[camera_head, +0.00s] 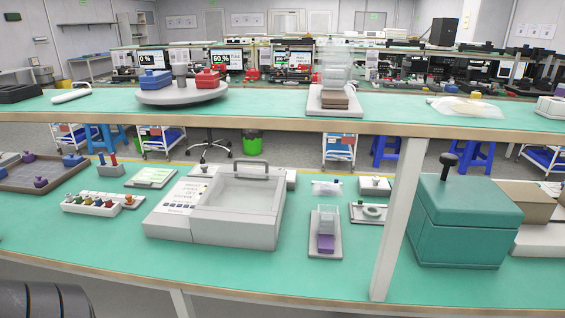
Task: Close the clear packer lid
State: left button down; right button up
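A large white machine (168,222) stands on the lower green bench left of centre. A clear panel (238,197) with a grey handle (252,168) covers its right part and looks flat; I cannot tell whether it is fully shut. A small grey holder (325,250) with an upright clear panel (328,220) and a purple block (326,243) stands to its right. A similar holder on the upper shelf has a raised clear cover (336,68) above a brown block (334,99). I cannot tell which is the packer. Neither gripper is in view.
A teal box (462,222) with a black knob stands at the right, behind the white shelf post (398,220). A rack of coloured plugs (92,204) and a brown tray (38,178) lie at the left.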

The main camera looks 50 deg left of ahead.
aim_at(235, 171)
jog(key=z, duration=2.35)
jog(key=k, duration=2.15)
jog(key=u, duration=2.55)
